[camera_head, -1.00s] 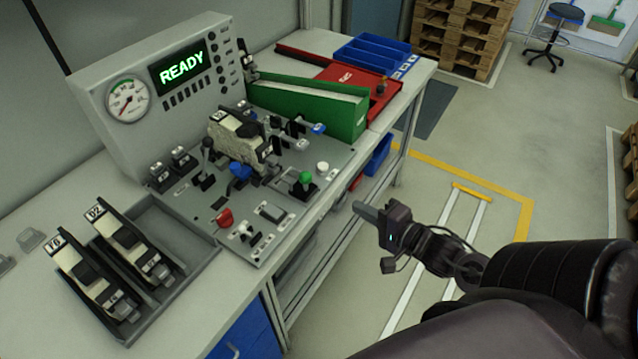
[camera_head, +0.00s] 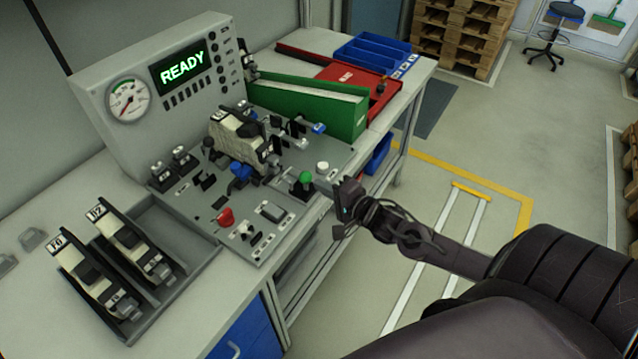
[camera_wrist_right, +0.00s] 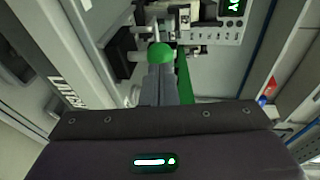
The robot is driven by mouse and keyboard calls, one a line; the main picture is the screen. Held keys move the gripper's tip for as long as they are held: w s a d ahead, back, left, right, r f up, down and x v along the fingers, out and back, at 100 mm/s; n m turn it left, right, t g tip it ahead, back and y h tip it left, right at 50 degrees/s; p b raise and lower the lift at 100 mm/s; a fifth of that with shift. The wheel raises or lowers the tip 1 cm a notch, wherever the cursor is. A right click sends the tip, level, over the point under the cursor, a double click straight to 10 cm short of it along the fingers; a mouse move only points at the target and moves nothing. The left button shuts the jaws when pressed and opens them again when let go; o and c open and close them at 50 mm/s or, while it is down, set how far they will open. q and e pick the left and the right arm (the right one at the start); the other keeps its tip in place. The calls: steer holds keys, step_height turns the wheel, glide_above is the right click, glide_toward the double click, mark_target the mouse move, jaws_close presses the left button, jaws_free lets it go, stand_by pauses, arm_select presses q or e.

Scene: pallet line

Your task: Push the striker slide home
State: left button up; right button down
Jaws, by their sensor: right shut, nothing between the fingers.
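The test station (camera_head: 215,205) is a grey panel on the bench, with a cream and black unit (camera_head: 238,135) clamped in its middle. Black and metal slide parts, one with a blue end (camera_head: 318,128), sit right of the unit. I cannot tell for certain which part is the striker slide. A green knob (camera_head: 306,178) stands near the panel's front right edge. My right gripper (camera_head: 324,184) is shut and empty, its fingertips close to that knob. In the right wrist view the shut fingers (camera_wrist_right: 163,82) point at the green knob (camera_wrist_right: 160,52); contact is unclear. My left gripper is out of view.
The display (camera_head: 182,67) reads READY. A grey tray (camera_head: 200,262) at the left holds two similar units. A red knob (camera_head: 226,217), a white button (camera_head: 322,167) and a green chute (camera_head: 345,118) lie around the panel.

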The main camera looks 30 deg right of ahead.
mark_target(301, 175)
steer(key=shift+x, duration=0.85)
steer(key=w, duration=0.1)
steer(key=w+a, duration=0.1)
steer(key=w, duration=0.1)
steer(key=w+a, duration=0.1)
steer(key=w, duration=0.1)
steer(key=shift+r, duration=0.15)
steer(key=shift+a, duration=0.1)
